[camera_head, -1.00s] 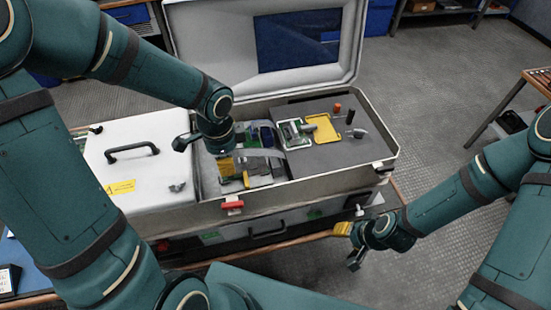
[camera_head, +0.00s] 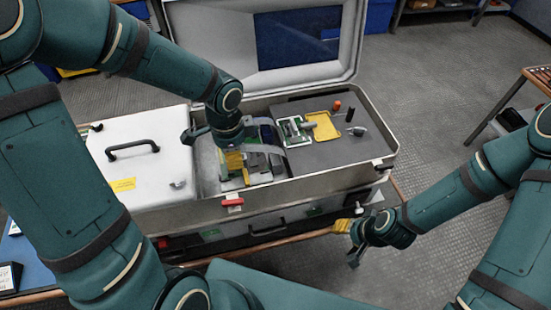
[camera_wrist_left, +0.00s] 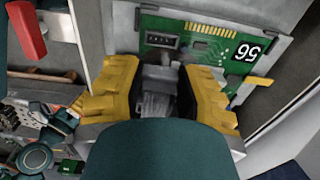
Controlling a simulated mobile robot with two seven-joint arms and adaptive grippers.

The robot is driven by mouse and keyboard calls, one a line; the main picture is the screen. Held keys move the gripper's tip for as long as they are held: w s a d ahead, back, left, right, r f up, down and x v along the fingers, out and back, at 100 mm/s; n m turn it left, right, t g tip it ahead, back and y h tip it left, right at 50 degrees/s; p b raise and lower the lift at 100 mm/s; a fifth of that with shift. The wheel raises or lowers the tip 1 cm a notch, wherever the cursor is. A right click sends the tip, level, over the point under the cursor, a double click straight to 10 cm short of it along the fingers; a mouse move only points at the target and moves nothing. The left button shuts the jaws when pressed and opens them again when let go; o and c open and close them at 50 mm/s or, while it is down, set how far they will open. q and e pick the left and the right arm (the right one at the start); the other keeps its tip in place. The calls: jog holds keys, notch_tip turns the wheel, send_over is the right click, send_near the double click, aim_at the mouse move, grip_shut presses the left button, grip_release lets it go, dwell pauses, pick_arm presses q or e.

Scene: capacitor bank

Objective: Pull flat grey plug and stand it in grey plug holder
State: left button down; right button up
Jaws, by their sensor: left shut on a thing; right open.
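My left gripper (camera_head: 236,160) is over the open bay of the case in the head view. In the left wrist view its yellow fingers (camera_wrist_left: 158,98) are shut on the flat grey plug (camera_wrist_left: 157,78). The plug is in front of a green board (camera_wrist_left: 212,45) marked 56, just below a dark socket (camera_wrist_left: 166,42) on it. The socket's pins show; the plug's front end appears clear of it. My right gripper (camera_head: 346,232) is open and empty, in front of the case's right end. I cannot tell which part is the grey plug holder.
The raised lid (camera_head: 210,45) stands behind. A white cover (camera_head: 150,180) with a black handle is at left. A red latch (camera_wrist_left: 27,32) is near the left fingers.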

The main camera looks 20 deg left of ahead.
pick_arm(q)
jog(key=b, duration=0.1)
send_over(274, 160)
jog(key=shift+d, duration=0.1)
dwell(1.8)
jog(key=shift+f+b, duration=0.25)
jog(key=shift+b, duration=0.1)
jog(key=shift+f+b, duration=0.3)
jog(key=shift+f, duration=0.05)
jog(key=shift+f+b, duration=1)
jog(key=shift+f, duration=0.3)
dwell(0.6)
jog(key=c, duration=0.6)
grip_release()
jog(key=shift+r, duration=0.1)
notch_tip(274, 160, up, 12)
